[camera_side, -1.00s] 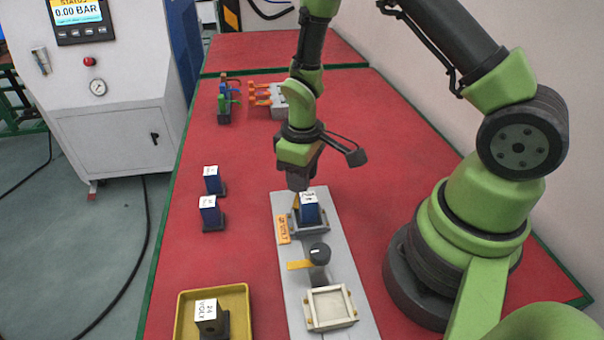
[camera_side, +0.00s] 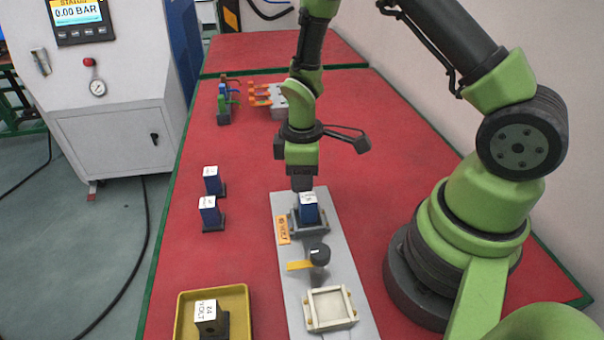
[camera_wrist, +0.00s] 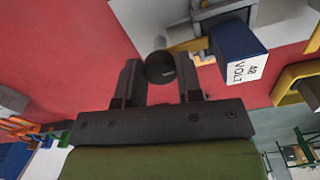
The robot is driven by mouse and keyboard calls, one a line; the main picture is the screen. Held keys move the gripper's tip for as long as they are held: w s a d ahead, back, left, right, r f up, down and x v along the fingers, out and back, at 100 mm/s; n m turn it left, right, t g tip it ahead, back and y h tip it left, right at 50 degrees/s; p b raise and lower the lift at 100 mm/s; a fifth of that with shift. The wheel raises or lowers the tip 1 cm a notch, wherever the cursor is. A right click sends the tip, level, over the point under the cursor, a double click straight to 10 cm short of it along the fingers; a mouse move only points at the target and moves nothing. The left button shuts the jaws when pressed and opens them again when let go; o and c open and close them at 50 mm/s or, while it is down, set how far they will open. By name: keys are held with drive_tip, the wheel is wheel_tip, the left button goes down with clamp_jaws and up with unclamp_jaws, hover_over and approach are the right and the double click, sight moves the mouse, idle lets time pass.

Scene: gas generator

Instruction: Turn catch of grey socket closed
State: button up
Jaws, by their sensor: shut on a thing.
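The grey socket (camera_side: 309,231) sits on a light grey strip, with a blue block (camera_side: 309,214) with a white top standing in it. My gripper (camera_side: 302,187) points down just behind this block. In the wrist view, my gripper's two fingers (camera_wrist: 159,82) stand either side of a dark round knob (camera_wrist: 160,67), shut on it. I take this knob as the socket's catch; in the side view the gripper hides it. The blue block shows right of the fingers in the wrist view (camera_wrist: 236,55), labelled "48 VOLT". How far the catch is turned cannot be told.
In front are a black knob with a yellow bar (camera_side: 319,255) and an empty whitish socket (camera_side: 330,308). A yellow tray (camera_side: 185,318) holds a dark block (camera_side: 207,323). Two blue blocks (camera_side: 208,208) (camera_side: 212,180) stand left. Orange-handled clamps (camera_side: 275,98) are behind.

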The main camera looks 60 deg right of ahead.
drive_tip(key=shift+s, duration=0.1)
drive_tip(key=o, duration=0.9)
wheel_tip(320, 180, up, 10)
drive_tip(key=s+a+r+m+t, duration=0.1)
drive_tip(key=s+r+m+t, duration=0.1)
drive_tip(key=s+r+m, duration=0.1)
drive_tip(key=s+a+r+m+t+y, duration=0.1)
drive_tip(key=s+r+m, duration=0.3)
drive_tip(key=r, duration=0.4)
drive_tip(key=s+a+r+m+t+y, duration=0.1)
drive_tip(key=s+a+r+m+t, duration=0.1)
drive_tip(key=s+r+m+t, duration=0.2)
drive_tip(key=shift+s+a+r, duration=0.2)
drive_tip(key=shift+s+r, duration=0.6)
drive_tip(key=shift+s, duration=0.25)
